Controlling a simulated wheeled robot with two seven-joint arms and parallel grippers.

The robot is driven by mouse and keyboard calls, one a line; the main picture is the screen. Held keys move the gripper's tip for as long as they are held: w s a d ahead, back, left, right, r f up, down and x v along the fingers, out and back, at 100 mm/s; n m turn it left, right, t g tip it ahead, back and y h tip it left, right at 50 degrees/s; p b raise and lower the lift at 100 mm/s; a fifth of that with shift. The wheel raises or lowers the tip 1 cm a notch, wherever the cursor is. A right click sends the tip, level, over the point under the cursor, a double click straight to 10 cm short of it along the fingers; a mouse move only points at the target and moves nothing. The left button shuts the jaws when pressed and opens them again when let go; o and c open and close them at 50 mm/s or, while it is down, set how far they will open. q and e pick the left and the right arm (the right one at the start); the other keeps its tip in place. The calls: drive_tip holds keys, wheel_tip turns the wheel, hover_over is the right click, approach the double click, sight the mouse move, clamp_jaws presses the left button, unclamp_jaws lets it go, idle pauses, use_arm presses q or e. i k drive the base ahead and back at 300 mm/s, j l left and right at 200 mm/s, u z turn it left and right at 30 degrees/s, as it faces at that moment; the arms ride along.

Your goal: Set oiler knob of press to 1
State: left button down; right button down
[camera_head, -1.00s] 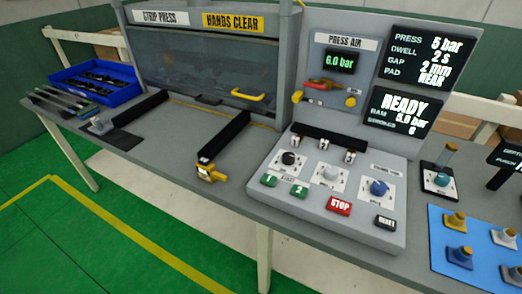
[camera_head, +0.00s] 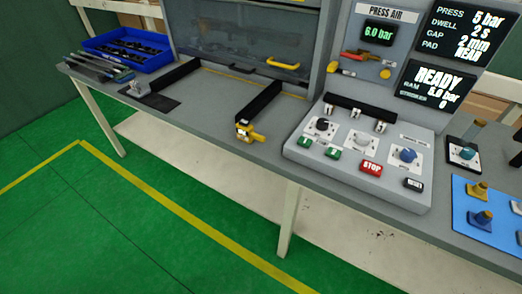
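A small separate unit with a teal knob (camera_head: 467,153) on a white plate stands on the bench at the right, just right of the control box. It may be the oiler, but I cannot read a label or its setting. The sloped control box (camera_head: 300,153) carries a black knob (camera_head: 323,124), a grey knob (camera_head: 361,139) and a blue knob (camera_head: 407,154), each on a white dial plate. The dial markings are too small to read. Neither of my grippers is in view.
Green buttons, a red STOP button (camera_head: 371,167) and a black button (camera_head: 413,184) sit along the box front. A blue board (camera_head: 478,232) with several pegs lies at the right. The press (camera_head: 240,55), yellow-handled clamp (camera_head: 248,133) and blue tray (camera_head: 125,58) are left.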

sight(467, 152)
drive_tip(key=z, duration=0.4)
drive_tip(key=k+z, duration=0.15)
drive_tip(key=z, duration=0.6)
drive_tip(key=l+z, duration=0.15)
drive_tip(key=z, duration=0.2)
drive_tip(key=k, duration=0.05)
